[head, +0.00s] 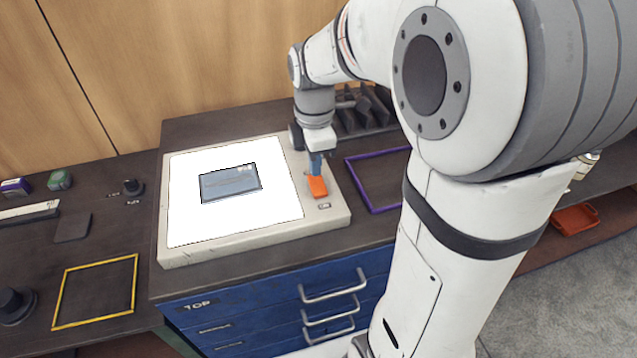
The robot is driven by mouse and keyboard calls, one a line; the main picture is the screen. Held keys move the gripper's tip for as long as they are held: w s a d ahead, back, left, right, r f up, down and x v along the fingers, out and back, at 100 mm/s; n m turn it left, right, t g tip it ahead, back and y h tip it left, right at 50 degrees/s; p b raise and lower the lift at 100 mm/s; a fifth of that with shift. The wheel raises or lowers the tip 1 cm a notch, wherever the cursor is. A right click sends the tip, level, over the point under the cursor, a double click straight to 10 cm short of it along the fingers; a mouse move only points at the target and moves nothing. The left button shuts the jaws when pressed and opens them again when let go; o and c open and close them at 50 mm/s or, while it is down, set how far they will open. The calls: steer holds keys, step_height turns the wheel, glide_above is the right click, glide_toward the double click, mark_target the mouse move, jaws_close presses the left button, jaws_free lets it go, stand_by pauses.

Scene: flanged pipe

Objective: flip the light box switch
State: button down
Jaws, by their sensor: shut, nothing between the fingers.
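The light box (328,215) is a pale, wide box on the dark worktop, and its panel (225,222) shows bright white. A grey-blue film sheet (231,183) lies on the panel. On the box's right rim is an orange switch (318,188), with a small label plate (324,205) in front of it. My gripper (316,172) points down with its fingers shut and empty, right at the back end of the orange switch. I cannot tell whether the fingertips touch it, and they hide part of it.
A purple frame (366,197) lies right of the box, with dark wedge-shaped holders (362,112) behind. A yellow frame (95,291) and a black knob (132,188) are on the left bench. Blue drawers (270,320) with handles stand below the box.

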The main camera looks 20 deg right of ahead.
mark_target(315, 178)
steer(key=shift+f+b, duration=0.65)
steer(key=shift+f, duration=0.25)
steer(key=shift+r, duration=0.1)
stand_by(0.3)
steer(key=shift+r+p, duration=2.75)
steer(key=shift+r, duration=0.75)
steer(key=shift+f, duration=0.1)
steer(key=s+r+m+t, duration=0.1)
steer(key=s+m+t, duration=0.2)
steer(key=s+m, duration=1.1)
steer(key=m, duration=0.4)
steer(key=shift+s+r, duration=0.15)
steer(key=shift+s, duration=0.15)
steer(key=c, duration=2.1)
jaws_free()
